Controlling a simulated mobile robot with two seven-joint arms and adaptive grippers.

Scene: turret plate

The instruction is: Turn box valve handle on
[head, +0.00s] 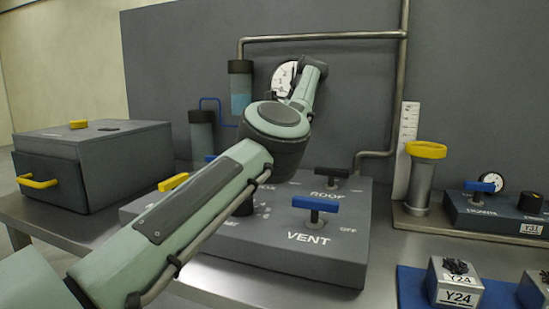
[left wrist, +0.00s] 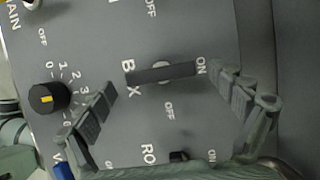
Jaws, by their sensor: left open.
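The box valve handle (left wrist: 162,73) is a dark flat bar beside the lettering BOX on a grey panel in the left wrist view. It lies roughly across the picture, its right end at the ON mark; the OFF mark is below it. My left gripper (left wrist: 165,84) is open, one finger on each side of the bar's ends, with visible gaps. I cannot tell its height above the panel. In the head view my left arm covers this handle and the gripper. My right gripper is in neither view.
The grey panel (head: 290,262) also carries a blue VENT handle (head: 315,204), a black ROOF handle (head: 326,172) and a yellow handle (head: 173,182). A black knob (left wrist: 49,97) sits left of the gripper. Pipes and a gauge (head: 284,78) stand behind.

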